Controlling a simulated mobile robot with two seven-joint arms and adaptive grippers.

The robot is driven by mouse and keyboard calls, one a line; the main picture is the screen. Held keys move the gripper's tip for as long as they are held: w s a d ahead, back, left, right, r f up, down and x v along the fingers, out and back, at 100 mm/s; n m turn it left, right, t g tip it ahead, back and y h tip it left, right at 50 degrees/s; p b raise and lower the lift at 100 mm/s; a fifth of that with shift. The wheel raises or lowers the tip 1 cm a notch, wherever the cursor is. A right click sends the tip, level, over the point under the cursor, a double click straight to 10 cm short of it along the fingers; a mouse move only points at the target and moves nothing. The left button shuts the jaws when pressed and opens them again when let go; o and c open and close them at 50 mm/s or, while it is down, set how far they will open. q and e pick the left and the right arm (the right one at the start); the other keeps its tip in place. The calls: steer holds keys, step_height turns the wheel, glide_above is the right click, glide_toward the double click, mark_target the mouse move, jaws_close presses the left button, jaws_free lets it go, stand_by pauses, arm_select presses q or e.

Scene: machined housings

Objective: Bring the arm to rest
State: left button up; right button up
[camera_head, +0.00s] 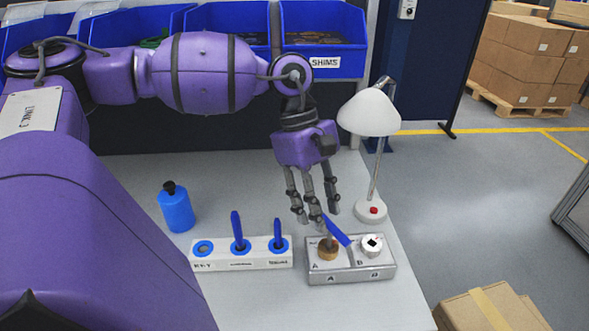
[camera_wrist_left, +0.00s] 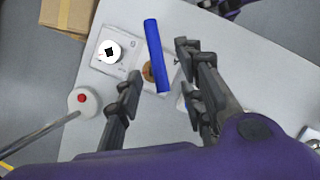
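My left gripper (camera_head: 316,212) hangs fingers-down above the grey housing block (camera_head: 350,275) on the bench. In the left wrist view its fingers (camera_wrist_left: 157,82) are spread apart with nothing clasped. A blue-handled tool (camera_head: 336,231) leans tilted at the brass fitting (camera_head: 327,250) on side A. Its handle (camera_wrist_left: 155,50) shows beyond the fingers in the wrist view, apparently apart from them. My left arm reaches across from the left. My right gripper does not show in the head view.
A white rack (camera_head: 262,263) with two blue-handled tools (camera_head: 238,232) stands left of the housing. A blue bottle (camera_head: 176,208) is farther left. A lamp (camera_head: 369,112) stands close right of the gripper. Blue bins (camera_head: 325,30) line the back. The bench front is clear.

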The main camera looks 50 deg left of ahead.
arm_select(q)
steer(key=a, duration=1)
steer(key=shift+w+a, duration=0.25)
steer(key=shift+w, duration=0.2)
steer(key=shift+s+d, duration=0.1)
